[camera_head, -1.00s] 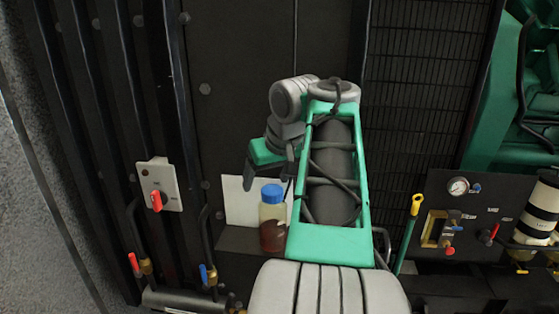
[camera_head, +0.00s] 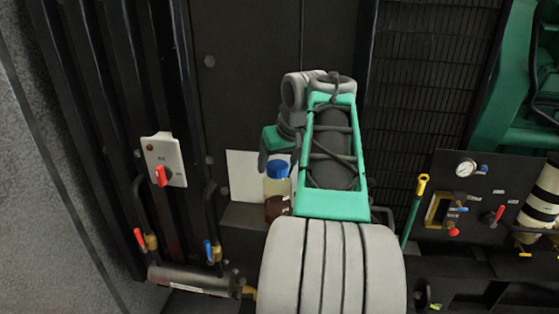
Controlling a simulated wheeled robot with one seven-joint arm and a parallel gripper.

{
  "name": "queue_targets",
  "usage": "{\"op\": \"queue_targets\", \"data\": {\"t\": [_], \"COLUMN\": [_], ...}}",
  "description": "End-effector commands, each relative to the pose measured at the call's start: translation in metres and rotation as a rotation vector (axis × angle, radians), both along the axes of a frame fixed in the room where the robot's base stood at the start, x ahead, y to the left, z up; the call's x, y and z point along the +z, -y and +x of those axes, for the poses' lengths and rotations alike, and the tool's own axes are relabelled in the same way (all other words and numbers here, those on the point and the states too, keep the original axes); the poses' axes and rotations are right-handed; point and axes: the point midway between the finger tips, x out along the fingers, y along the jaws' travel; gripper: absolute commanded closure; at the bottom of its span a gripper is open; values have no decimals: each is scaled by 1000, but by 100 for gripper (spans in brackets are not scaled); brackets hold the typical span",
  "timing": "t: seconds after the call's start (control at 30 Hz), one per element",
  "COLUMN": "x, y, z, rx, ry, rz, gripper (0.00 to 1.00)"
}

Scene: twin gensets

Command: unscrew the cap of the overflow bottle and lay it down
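The overflow bottle (camera_head: 278,207) is clear with dark reddish-brown liquid in its lower part. It stands upright on a dark ledge in front of a white panel, partly hidden on its right by my arm. Its blue cap (camera_head: 277,169) is on top of it. My gripper (camera_head: 268,158) is beside and just above the cap, on its upper left, with one dark finger showing. The other finger is hidden, so I cannot tell whether the gripper is open or touching the cap.
A yellow-topped green dipstick (camera_head: 421,187) and a gauge panel (camera_head: 478,200) are on the right.

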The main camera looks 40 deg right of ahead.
Motion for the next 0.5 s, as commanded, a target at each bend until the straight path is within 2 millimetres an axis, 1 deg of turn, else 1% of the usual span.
{"op": "queue_targets", "data": {"t": [0.03,0.07,0.5], "x": [0,0,0], "y": [0,0,0], "z": [0,0,0], "rx": [0,0,-1], "ry": [0,0,0], "rz": [0,0,0], "gripper": [33,35,71]}}
